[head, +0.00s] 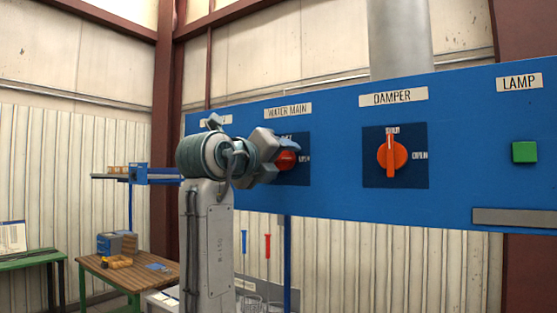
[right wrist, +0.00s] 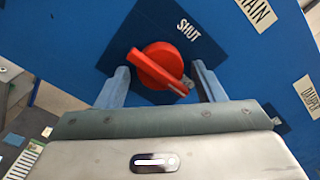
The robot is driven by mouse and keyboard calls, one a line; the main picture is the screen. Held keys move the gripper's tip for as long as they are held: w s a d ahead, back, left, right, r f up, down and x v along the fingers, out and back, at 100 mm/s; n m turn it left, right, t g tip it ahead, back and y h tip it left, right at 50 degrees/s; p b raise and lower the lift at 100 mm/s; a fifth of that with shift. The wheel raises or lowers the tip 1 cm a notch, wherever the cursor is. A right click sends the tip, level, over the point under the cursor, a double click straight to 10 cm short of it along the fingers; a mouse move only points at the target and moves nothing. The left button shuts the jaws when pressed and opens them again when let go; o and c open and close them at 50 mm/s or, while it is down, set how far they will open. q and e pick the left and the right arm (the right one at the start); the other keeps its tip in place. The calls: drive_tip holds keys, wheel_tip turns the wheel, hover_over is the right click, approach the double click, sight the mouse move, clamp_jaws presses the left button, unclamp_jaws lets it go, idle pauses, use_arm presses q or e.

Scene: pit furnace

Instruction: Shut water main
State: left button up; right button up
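The water main knob (head: 287,160) is a red rotary knob on a dark blue square plate under a WATER MAIN label (head: 288,110). In the right wrist view the red knob (right wrist: 160,66) sits between the two fingers of my right gripper (right wrist: 161,76). Its raised bar points to the lower right, away from the SHUT mark (right wrist: 188,31) and towards the side where the head view shows OPEN. The fingers are open, with gaps to the knob visible. In the head view my right gripper (head: 280,150) covers part of the knob and plate. My left gripper is not in view.
On the same blue panel (head: 340,190), the red damper knob (head: 392,156) points up to SHUT, and a green square lamp button (head: 524,152) is at the right. A grey bar (head: 515,217) is below it. A wooden workbench (head: 130,275) stands at lower left.

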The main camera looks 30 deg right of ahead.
drive_tip(key=c, duration=0.9)
drive_tip(key=shift+o, duration=0.2)
drive_tip(key=shift+n+b, duration=0.75)
drive_tip(key=shift+n, duration=0.25)
drive_tip(key=n+b, duration=0.2)
drive_tip(key=n, duration=0.1)
drive_tip(key=shift+s, duration=0.1)
drive_tip(key=n+b, duration=0.1)
drive_tip(key=n, duration=0.2)
drive_tip(key=n+b, duration=0.1)
drive_tip(key=n, duration=0.2)
drive_tip(key=shift+r+n, duration=0.2)
drive_tip(key=shift+n, duration=0.1)
drive_tip(key=n+b, duration=0.1)
drive_tip(key=n, duration=0.2)
drive_tip(key=shift+r+n+b, duration=0.15)
drive_tip(key=shift+n+b, duration=0.55)
drive_tip(key=shift+n, duration=1)
drive_tip(key=shift+r, duration=0.1)
